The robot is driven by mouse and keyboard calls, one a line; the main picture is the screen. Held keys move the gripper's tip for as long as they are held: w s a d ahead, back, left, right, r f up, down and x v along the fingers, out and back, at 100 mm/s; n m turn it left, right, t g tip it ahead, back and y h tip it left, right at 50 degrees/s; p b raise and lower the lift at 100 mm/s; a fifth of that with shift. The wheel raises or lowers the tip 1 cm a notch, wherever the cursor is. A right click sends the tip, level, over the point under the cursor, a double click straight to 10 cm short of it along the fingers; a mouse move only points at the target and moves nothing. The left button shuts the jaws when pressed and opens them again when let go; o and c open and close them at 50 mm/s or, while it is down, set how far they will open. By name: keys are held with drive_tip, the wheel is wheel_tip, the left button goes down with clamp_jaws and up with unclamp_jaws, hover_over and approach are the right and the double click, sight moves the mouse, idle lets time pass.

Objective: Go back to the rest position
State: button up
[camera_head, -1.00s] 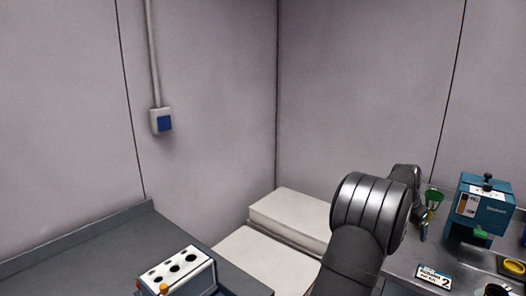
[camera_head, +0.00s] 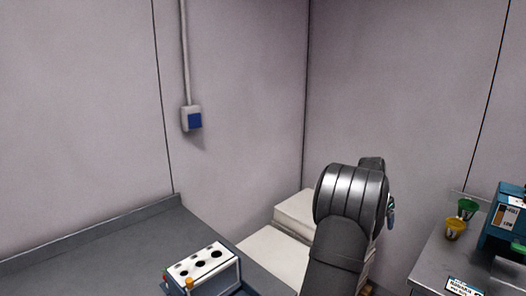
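My arm rises from the bottom centre-right, its large dark joint in front of the pale blocks and the wall corner. Only a small bluish tip of my gripper (camera_head: 391,213) shows at the right edge of that joint. The rest of it is hidden behind my arm, so its fingers cannot be made out. I cannot see whether it holds anything. The visible tip is left of the right-hand counter and apart from the cups.
A white rack with dark round holes (camera_head: 205,263) stands on the left grey counter (camera_head: 95,262). On the right counter (camera_head: 436,262) are a green cup (camera_head: 467,208), a yellow cup (camera_head: 455,230), a blue machine (camera_head: 505,228) and a label plate (camera_head: 462,287). Pale blocks (camera_head: 270,246) lie between.

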drive_tip(key=shift+w+a, duration=0.35)
drive_tip(key=shift+a, duration=0.3)
drive_tip(key=shift+w+a, duration=0.3)
drive_tip(key=shift+a, duration=0.35)
drive_tip(key=o, duration=0.4)
drive_tip(key=shift+c, duration=0.2)
